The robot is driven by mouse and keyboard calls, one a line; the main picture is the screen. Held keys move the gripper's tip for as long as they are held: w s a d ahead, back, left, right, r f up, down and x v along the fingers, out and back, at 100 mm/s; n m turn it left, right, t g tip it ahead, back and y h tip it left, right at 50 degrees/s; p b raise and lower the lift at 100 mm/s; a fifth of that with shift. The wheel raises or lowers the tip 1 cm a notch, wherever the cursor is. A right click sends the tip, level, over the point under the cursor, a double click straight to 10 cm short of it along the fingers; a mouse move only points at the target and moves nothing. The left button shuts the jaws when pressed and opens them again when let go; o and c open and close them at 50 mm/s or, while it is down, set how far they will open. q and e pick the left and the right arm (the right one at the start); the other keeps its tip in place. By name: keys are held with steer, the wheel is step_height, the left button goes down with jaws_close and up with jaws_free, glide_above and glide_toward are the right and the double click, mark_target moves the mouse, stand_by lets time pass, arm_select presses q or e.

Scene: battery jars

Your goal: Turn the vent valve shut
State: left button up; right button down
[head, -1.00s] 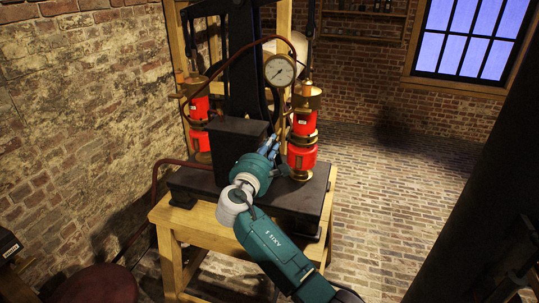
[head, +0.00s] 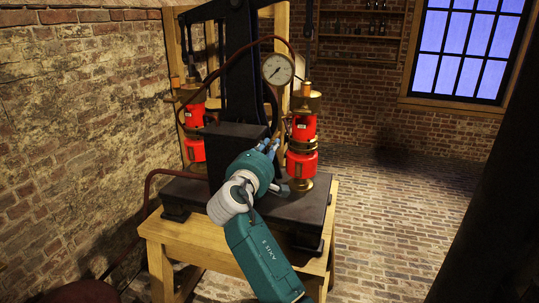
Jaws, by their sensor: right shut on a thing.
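The pump apparatus stands on a black base plate (head: 300,212), with a dial gauge (head: 278,69) and a red-and-brass jar on each side: a left one (head: 194,150) and a right one (head: 301,162). My right gripper (head: 268,146) reaches up from the front, between the dark block (head: 225,142) and the right jar. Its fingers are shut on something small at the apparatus. I take this to be the vent valve, but the fingers and wrist hide it, so its turn angle cannot be read. My left gripper is not in view.
A wooden stand (head: 190,238) carries the apparatus. A dark red hose (head: 150,182) loops at the left near the brick wall (head: 80,130). The brick floor (head: 380,215) is clear on the right. A dark upright fills the right edge.

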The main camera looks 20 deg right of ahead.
steer(key=shift+f+m, duration=0.15)
steer(key=shift+m, duration=0.25)
steer(key=c, duration=1.7)
jaws_free()
steer(key=v, duration=0.7)
steer(key=shift+s+a, duration=0.2)
